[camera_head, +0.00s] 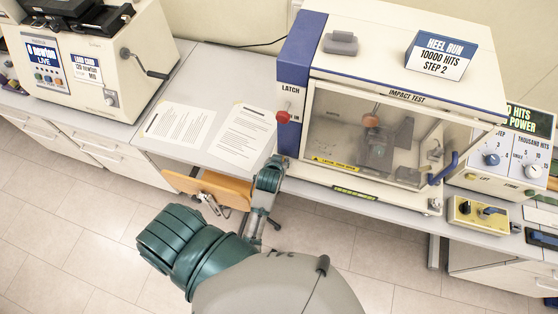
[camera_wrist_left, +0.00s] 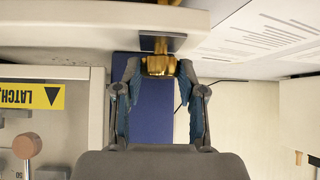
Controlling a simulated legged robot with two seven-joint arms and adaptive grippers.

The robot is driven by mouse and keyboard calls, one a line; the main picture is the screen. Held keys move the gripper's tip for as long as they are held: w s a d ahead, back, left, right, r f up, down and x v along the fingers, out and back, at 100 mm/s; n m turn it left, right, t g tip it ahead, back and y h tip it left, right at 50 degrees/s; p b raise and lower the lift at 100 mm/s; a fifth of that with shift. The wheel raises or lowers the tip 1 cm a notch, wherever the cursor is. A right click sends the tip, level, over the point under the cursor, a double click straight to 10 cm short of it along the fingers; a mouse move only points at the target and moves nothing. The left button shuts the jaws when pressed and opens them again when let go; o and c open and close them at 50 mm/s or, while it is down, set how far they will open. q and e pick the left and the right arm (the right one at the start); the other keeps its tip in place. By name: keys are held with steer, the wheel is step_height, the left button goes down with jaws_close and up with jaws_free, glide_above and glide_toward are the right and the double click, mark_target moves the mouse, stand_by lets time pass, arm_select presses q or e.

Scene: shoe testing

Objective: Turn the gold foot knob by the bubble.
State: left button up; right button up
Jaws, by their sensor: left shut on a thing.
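The gold foot knob (camera_wrist_left: 158,65) shows at the top centre of the left wrist view, below a gold stem. My left gripper (camera_wrist_left: 157,72) has one finger on each side of the knob and is shut on it. In the head view, my left arm reaches to the left front corner of the impact test machine (camera_head: 315,95), with the left gripper (camera_head: 272,168) low beside it. The knob is hidden there. I cannot make out a bubble in either view. My right gripper is not in view.
The machine has a blue left side panel (camera_head: 296,75), a red latch knob (camera_head: 283,117) and a clear front door. Printed sheets (camera_head: 240,132) lie on the bench to its left. A wooden stool (camera_head: 213,188) stands below. A control box (camera_head: 477,214) sits at the right.

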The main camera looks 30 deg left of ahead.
arm_select(q)
steer(key=shift+w+r+n+y, duration=0.2)
steer(key=shift+r+n+y, duration=0.1)
steer(key=shift+n, duration=0.1)
steer(key=o, duration=1.1)
steer(key=shift+o, duration=0.2)
steer(key=shift+f, duration=0.2)
steer(key=v, duration=0.7)
steer(key=shift+d+r, duration=0.15)
steer(key=shift+r, duration=0.05)
steer(key=shift+s, duration=0.1)
